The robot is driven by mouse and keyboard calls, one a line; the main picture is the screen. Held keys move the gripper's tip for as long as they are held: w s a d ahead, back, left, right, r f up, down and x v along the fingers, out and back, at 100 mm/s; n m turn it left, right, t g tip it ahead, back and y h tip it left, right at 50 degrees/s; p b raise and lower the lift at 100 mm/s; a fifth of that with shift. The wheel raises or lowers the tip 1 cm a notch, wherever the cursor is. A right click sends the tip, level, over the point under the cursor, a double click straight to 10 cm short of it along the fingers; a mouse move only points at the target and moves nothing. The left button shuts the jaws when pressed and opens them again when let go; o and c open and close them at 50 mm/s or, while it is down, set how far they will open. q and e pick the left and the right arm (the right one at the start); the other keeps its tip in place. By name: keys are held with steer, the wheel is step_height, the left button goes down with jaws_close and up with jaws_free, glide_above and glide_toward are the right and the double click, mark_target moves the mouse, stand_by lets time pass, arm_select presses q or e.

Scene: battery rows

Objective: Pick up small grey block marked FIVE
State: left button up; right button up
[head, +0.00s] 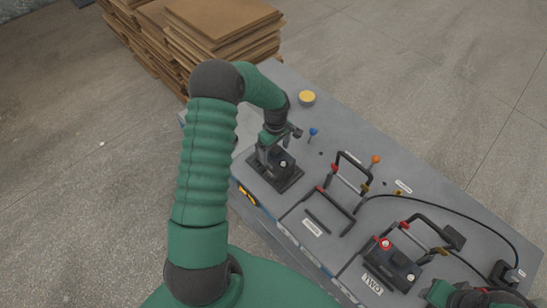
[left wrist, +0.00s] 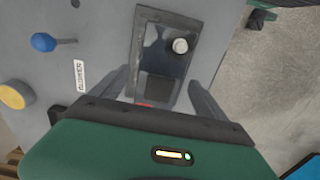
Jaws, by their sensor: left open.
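A small dark grey block (head: 284,166) with a pale round knob on top stands on a dark square base at the left part of the bench. No FIVE marking can be read on it. My left gripper (head: 268,157) is over this block and partly hides it. In the left wrist view my open left gripper (left wrist: 158,76) has one finger at each side of the block (left wrist: 157,60), with gaps showing. A larger dark block marked TWO (head: 399,271) sits at the right. Part of my right arm shows at the lower right; its jaws cannot be made out.
The grey bench (head: 335,110) carries black handle frames (head: 337,207), a cable (head: 440,207), a yellow button (head: 307,98), a blue knob (head: 313,132) and an orange knob (head: 376,159). Stacked brown boards (head: 215,40) stand behind its left end.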

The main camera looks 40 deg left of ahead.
arm_select(q)
steer(key=f, duration=0.1)
steer(key=d+f+p, duration=0.1)
steer(key=f, duration=0.1)
steer(key=shift+d+f, duration=0.25)
steer(key=a+f, duration=0.2)
steer(key=a, duration=0.1)
steer(key=shift+w+f, duration=0.1)
steer(key=shift+c, duration=1.8)
steer(key=shift+d, duration=0.25)
steer(key=shift+c, duration=1.3)
steer(key=shift+d+r, duration=0.35)
steer(key=shift+d, duration=0.3)
steer(key=c, duration=0.5)
steer(key=shift+w+d, duration=0.1)
steer(key=shift+c, duration=3.5)
steer(key=shift+a, duration=0.7)
jaws_close()
steer(key=shift+d, duration=0.15)
arm_select(e)
steer(key=shift+d+r, duration=0.25)
steer(key=shift+r, duration=0.45)
